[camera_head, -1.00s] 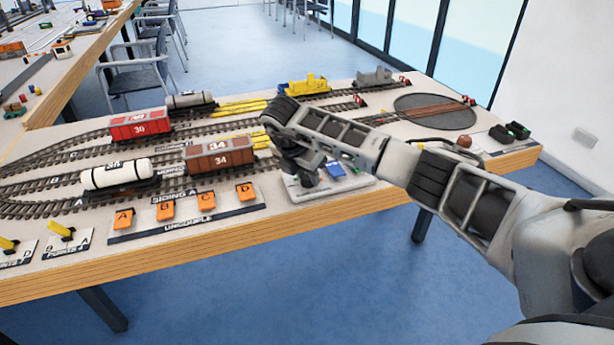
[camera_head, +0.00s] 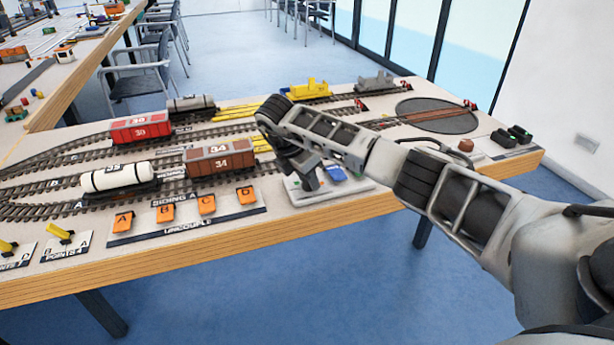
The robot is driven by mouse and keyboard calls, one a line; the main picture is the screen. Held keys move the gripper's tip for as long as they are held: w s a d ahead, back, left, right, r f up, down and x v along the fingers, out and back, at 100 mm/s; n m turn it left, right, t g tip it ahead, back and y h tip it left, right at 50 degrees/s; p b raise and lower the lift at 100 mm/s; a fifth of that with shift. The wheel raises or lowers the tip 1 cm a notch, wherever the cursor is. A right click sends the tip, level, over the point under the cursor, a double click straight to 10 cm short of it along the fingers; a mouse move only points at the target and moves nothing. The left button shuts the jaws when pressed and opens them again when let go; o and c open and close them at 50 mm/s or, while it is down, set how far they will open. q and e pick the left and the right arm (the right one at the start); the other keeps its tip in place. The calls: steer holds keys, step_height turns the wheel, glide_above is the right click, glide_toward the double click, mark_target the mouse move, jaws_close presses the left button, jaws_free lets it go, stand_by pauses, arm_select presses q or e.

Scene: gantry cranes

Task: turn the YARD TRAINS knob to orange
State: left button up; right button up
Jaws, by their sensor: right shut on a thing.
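My right gripper (camera_head: 308,183) reaches down from the right onto a small pale control panel (camera_head: 345,191) at the table's front edge. Its fingers are shut on a knob on the left part of that panel. The fingers and wrist hide the knob, so its pointer and colour marks do not show, and I cannot read the panel's label. Blue parts (camera_head: 334,172) show on the panel just right of the fingers. My left gripper is not in view.
A brown wagon marked 34 (camera_head: 220,158) stands on the track just left of my gripper. Orange uncouple buttons (camera_head: 207,205) line the front edge. Yellow point levers (camera_head: 60,231) are at far left. A turntable (camera_head: 437,116) lies back right.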

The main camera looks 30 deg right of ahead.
steer(key=o, duration=1)
steer(key=shift+c, duration=0.2)
steer(key=shift+r, duration=0.1)
steer(key=p+v, duration=0.1)
steer(key=v, duration=1.4)
steer(key=shift+r+p, duration=0.3)
steer(key=shift+r, duration=0.1)
steer(key=shift+s, duration=0.1)
